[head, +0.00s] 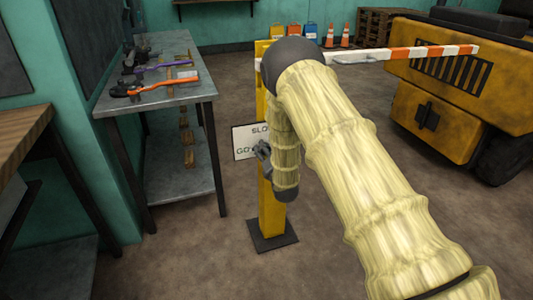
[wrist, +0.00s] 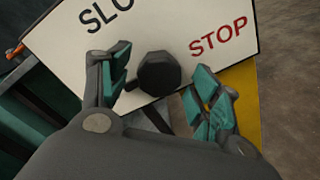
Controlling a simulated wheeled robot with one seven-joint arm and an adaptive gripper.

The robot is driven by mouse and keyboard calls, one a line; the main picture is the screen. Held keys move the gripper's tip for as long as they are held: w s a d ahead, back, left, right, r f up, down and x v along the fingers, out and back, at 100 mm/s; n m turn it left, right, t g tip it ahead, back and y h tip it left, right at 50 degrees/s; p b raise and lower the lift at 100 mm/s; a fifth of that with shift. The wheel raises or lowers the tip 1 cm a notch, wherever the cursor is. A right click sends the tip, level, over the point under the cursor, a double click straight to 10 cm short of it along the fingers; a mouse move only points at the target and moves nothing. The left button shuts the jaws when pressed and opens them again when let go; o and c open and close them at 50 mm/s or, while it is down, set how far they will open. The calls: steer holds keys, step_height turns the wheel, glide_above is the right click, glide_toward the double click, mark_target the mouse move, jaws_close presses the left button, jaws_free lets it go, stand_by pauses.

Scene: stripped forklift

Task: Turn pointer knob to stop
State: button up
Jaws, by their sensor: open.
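The pointer knob (wrist: 158,73) is a dark, faceted knob on a white sign plate (wrist: 175,25). The plate bears a black "SLO…" label and a red "STOP" label (wrist: 218,36) to the knob's upper right. My gripper (wrist: 160,82) is open, with one teal-padded finger left of the knob and one to its right, gaps showing on both sides.
A metal workbench (head: 205,91) with tools, including an orange-handled one (head: 165,86), stands left of the post. A striped barrier arm (head: 400,53) extends right towards a yellow forklift (head: 440,115). Cones (head: 337,35) stand behind. Floor around the post base (head: 273,236) is clear.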

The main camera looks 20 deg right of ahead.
steer(key=c, duration=1)
steer(key=shift+c, duration=0.2)
steer(key=shift+f+m+y, duration=0.15)
steer(key=shift+m+y, duration=0.35)
steer(key=shift+m, duration=8.2)
steer(key=shift+f+m+y, duration=0.1)
steer(key=shift+m+y, duration=0.4)
steer(key=shift+m, duration=8.2)
steer(key=shift+s, duration=0.1)
